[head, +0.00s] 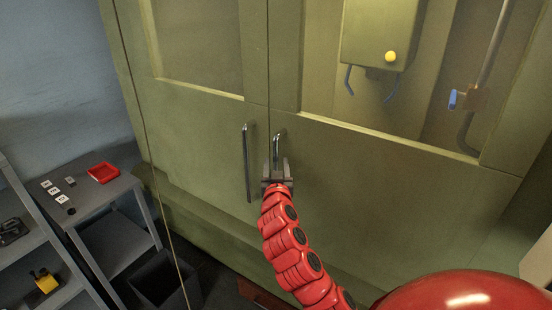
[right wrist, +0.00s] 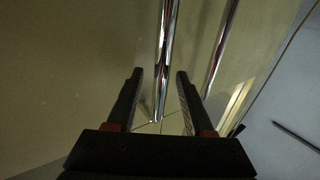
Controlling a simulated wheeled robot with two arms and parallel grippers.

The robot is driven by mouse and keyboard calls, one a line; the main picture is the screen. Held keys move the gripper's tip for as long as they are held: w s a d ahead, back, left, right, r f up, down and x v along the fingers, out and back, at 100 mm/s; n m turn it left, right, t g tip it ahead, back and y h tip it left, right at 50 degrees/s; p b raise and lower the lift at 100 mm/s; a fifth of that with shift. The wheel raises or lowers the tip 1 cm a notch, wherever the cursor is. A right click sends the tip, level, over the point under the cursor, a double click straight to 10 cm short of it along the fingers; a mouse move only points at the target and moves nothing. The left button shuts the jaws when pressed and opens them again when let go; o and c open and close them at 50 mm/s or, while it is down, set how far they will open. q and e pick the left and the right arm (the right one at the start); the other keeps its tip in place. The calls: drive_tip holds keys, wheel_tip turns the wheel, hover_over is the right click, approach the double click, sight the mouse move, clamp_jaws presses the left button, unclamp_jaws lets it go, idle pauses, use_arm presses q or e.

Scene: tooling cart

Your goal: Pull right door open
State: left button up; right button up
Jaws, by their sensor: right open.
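The right door (head: 390,185) is the right half of a large olive-green cabinet and looks closed, flush with the left door (head: 195,125). Its upright chrome handle (head: 276,150) is near the seam between the doors. My right gripper (head: 277,172) is at the lower part of this handle, its fingers pointing at the door. In the right wrist view the handle (right wrist: 167,50) runs between the two open fingers, with gaps visible on both sides. The gripper hides the handle's lower end in the head view. My left gripper is not in view.
The left door's handle (head: 247,163) stands close to the left of my right gripper. It also shows in the right wrist view (right wrist: 219,50). A grey side table (head: 95,197) with a red tray (head: 103,173) and a dark bin (head: 165,279) are at the left.

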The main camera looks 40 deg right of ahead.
drive_tip(key=shift+x, duration=1.05)
drive_tip(key=shift+a, duration=0.1)
drive_tip(key=shift+c, duration=0.3)
drive_tip(key=shift+f, duration=0.1)
clamp_jaws()
